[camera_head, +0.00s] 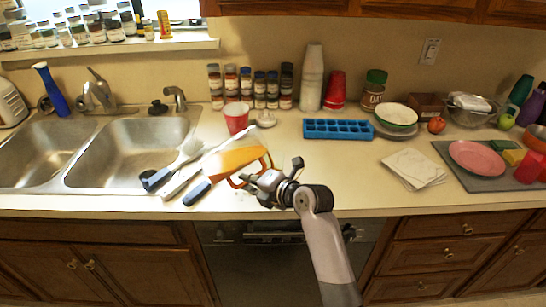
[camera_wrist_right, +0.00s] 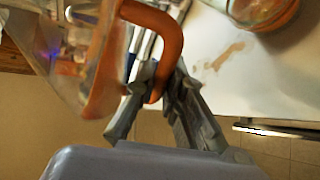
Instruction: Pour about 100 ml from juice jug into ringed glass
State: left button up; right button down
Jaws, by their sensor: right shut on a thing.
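The juice jug (camera_head: 233,160) is clear with orange juice and an orange handle. My right gripper (camera_head: 262,182) is shut on the handle and holds the jug tipped toward the left over the front of the counter, right of the sink. In the right wrist view, the gripper fingers (camera_wrist_right: 158,92) close around the orange handle, and the jug's clear wall (camera_wrist_right: 75,60) fills the upper left. A round clear vessel with orange in it (camera_wrist_right: 268,12) shows at the top right edge; I cannot tell if it is the ringed glass. My left gripper is out of view.
Several utensils (camera_head: 165,174) lie beside the sink (camera_head: 125,150). A red cup (camera_head: 236,117) stands behind the jug. A brownish spill (camera_wrist_right: 225,56) marks the counter. A blue ice tray (camera_head: 338,129) and papers (camera_head: 413,168) lie to the right, with bare counter between.

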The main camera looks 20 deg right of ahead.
jog(key=shift+r+m+y, duration=0.3)
jog(key=shift+r+y, duration=0.1)
jog(key=shift+r, duration=0.5)
dwell(0.8)
jog(key=shift+a+f, duration=0.2)
jog(key=shift+f, duration=0.8)
jog(key=shift+d+r+n+h+p, duration=0.35)
jog(key=shift+r+n+h+p, duration=0.2)
jog(key=shift+n, duration=0.25)
jog(key=shift+d, duration=0.1)
jog(key=shift+w+d+r+n+h+p, duration=0.15)
jog(key=shift+d+n+h+p, duration=0.15)
jog(key=shift+n+h+p, duration=0.25)
